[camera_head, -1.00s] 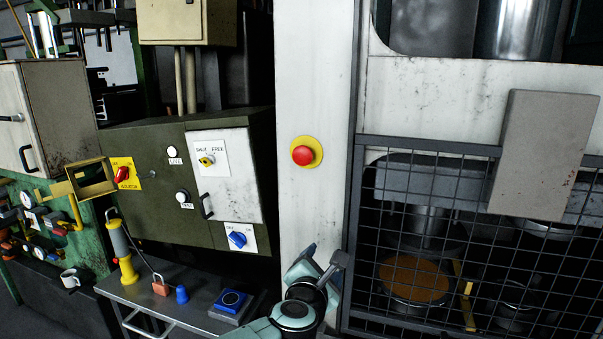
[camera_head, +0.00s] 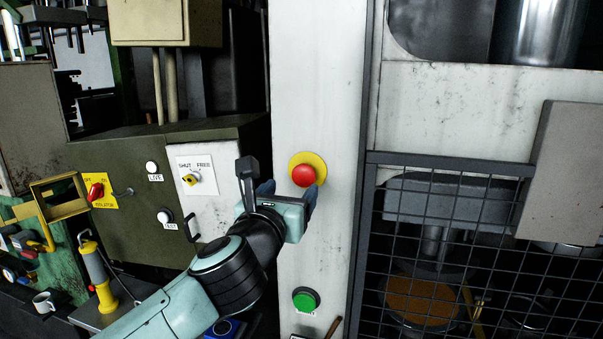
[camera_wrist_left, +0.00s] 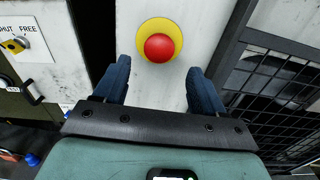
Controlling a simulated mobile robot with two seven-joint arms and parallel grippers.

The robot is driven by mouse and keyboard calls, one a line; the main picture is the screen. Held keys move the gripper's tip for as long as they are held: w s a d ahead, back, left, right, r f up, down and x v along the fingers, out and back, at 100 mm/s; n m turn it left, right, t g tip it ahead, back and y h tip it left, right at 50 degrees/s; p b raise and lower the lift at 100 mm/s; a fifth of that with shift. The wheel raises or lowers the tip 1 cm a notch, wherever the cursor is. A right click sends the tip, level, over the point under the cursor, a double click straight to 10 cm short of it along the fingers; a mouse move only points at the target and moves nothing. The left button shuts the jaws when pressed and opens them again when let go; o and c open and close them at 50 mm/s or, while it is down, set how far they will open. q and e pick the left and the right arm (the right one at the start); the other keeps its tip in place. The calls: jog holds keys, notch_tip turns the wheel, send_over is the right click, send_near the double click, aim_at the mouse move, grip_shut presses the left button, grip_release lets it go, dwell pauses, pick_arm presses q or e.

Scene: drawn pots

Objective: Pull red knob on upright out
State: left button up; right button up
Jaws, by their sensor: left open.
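The red knob (camera_head: 303,175) is a round mushroom button on a yellow disc, mounted on the white upright (camera_head: 318,60). My left gripper (camera_head: 288,192) is just below and in front of it in the head view, with part of a finger close to the knob's lower edge. In the left wrist view the knob (camera_wrist_left: 159,47) shows ahead, between and beyond the two blue fingertips. The fingers (camera_wrist_left: 161,82) are wide apart with nothing between them, and they appear short of the knob. My right gripper is not seen.
A green button (camera_head: 305,300) sits lower on the upright. A mesh guard (camera_head: 440,230) stands to the right, with a grey box (camera_head: 570,170) on it. A green cabinet (camera_head: 130,170) with switches stands left. A yellow lamp (camera_head: 97,275) is on the bench.

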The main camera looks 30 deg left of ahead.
aim_at(302, 176)
pick_arm(q)
jog(key=p+x, duration=0.1)
jog(key=x, duration=0.7)
jog(key=shift+w, duration=0.1)
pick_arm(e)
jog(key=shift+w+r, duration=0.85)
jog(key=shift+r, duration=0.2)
pick_arm(q)
grip_shut()
jog(key=shift+v, duration=0.8)
jog(key=shift+c, duration=0.7)
grip_release()
jog(key=shift+o, duration=0.7)
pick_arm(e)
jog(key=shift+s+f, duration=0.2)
